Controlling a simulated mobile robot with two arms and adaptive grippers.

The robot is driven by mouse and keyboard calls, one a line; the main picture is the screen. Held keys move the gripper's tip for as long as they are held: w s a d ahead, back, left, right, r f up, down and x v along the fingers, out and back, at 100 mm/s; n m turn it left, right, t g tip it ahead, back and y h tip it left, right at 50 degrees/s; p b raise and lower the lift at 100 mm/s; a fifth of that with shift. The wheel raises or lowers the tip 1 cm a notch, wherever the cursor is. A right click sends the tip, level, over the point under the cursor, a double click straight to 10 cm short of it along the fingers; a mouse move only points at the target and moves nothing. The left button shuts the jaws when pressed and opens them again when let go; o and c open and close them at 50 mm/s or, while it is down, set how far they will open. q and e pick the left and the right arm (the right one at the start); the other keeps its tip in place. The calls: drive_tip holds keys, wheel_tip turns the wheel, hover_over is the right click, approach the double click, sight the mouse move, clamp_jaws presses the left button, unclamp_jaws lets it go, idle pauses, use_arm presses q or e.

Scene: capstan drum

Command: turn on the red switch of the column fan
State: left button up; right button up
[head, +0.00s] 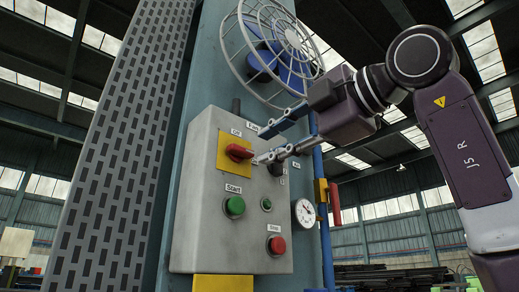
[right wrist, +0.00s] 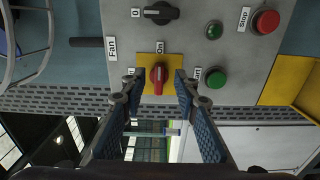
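The red switch (head: 239,152) is a rotary knob on a yellow plate (head: 226,163) on the front of the grey control box. It also shows in the right wrist view (right wrist: 158,82), with its grip ridge running up and down the picture. An "On" label sits above it there; a label at its left is partly covered by a finger. My right gripper (head: 262,146) is open, its fingers pointing at the box. In the right wrist view its fingertips (right wrist: 158,75) appear on either side of the switch; contact is not visible. My left gripper is not in view.
The box (head: 205,165) also carries a green Start button (head: 235,206), a red Stop button (head: 276,245), a small green lamp and a black knob (right wrist: 160,13). The caged fan (head: 272,50) hangs above. A gauge (head: 305,212) and red-handled valve (head: 335,203) are at right.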

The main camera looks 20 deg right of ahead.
drive_tip(key=v, duration=0.8)
